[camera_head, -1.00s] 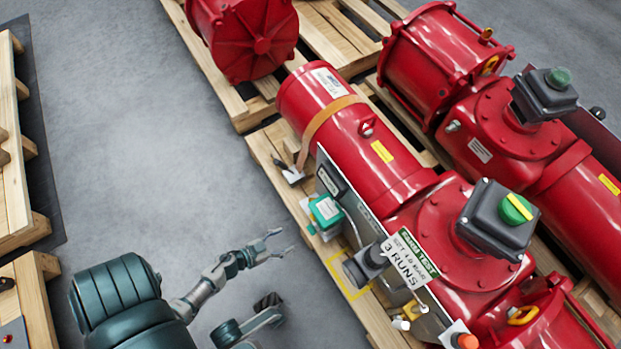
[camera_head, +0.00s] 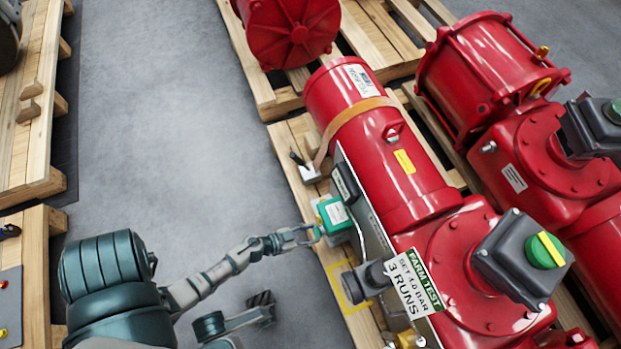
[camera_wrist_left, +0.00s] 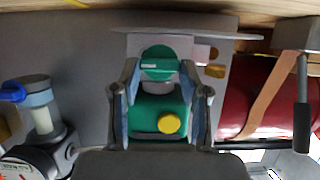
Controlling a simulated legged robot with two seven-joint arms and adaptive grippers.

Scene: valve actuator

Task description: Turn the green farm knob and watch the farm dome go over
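The green knob (camera_wrist_left: 160,62) shows in the left wrist view on the front of a green box (camera_wrist_left: 150,120) with a yellow button. In the head view the green box (camera_head: 337,213) sits on the near side of the red actuator, and the knob (camera_head: 317,231) is partly hidden by my fingers. My left gripper (camera_head: 308,236) is open. Its fingers (camera_wrist_left: 163,85) stand on either side of the knob, with gaps visible. The green dome (camera_head: 545,250) with a yellow bar sits on a black box atop the actuator.
A "FARM TEST, SET 4.0 BAR, 3 RUNS" sign (camera_head: 415,285) stands beside the actuator. A gauge with a blue-handled valve (camera_wrist_left: 38,100) is left of my fingers in the wrist view. A second red actuator (camera_head: 530,150) lies behind. Grey floor (camera_head: 180,110) is open at left.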

